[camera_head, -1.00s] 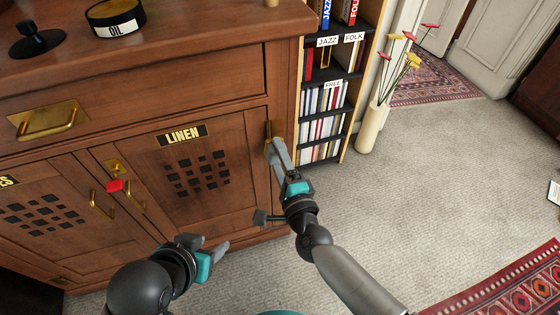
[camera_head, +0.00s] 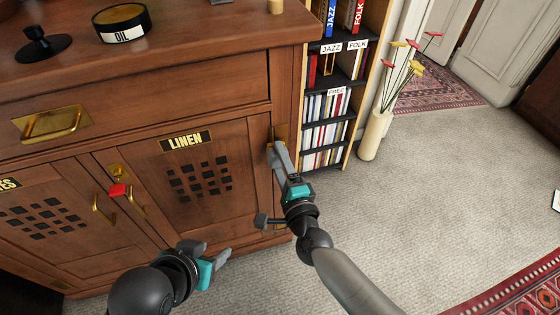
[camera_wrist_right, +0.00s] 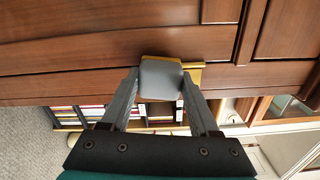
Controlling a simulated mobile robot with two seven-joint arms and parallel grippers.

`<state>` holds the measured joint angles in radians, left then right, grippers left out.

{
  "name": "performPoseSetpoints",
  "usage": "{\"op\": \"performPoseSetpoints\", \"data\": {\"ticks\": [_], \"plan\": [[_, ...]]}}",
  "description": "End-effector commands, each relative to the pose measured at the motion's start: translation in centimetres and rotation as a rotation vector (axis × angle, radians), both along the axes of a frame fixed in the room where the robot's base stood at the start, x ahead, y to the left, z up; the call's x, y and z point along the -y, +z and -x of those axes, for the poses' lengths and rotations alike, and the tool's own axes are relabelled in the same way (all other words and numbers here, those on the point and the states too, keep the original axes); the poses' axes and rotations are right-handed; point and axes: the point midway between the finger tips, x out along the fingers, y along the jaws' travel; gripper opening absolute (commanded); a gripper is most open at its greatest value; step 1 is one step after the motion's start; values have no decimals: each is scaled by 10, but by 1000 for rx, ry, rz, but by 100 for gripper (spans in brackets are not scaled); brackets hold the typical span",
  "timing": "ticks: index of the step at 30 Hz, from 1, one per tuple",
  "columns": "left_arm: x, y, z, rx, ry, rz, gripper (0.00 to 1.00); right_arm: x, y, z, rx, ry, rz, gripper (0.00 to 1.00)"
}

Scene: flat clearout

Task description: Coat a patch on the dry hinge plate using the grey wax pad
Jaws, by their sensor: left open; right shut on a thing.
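My right gripper (camera_head: 277,152) is shut on the grey wax pad (camera_wrist_right: 161,80), at the upper hinge on the right edge of the LINEN door. Any coating on the plate is hidden. My left gripper (camera_head: 213,255) is open and empty, low in front of the cabinet.
The LINEN door (camera_head: 203,185) is closed, with a brass handle (camera_head: 133,202) and a red tag (camera_head: 117,190). An OIL tin (camera_head: 122,24) and a black knobbed object (camera_head: 40,45) stand on the cabinet top. A bookshelf (camera_head: 330,105) stands close on the right.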

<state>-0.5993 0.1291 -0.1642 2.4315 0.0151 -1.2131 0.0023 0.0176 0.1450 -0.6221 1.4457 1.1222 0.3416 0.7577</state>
Motion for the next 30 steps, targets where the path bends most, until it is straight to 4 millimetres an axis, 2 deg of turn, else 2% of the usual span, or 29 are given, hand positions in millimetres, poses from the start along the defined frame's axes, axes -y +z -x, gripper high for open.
{"op": "performPoseSetpoints", "data": {"ticks": [20,30], "plan": [[0,-3,0,0,0,0,50,-3,1,-12,1,-1,1,17],[0,-6,0,0,0,0,50,18,1,-17,2,-1,1,17]]}}
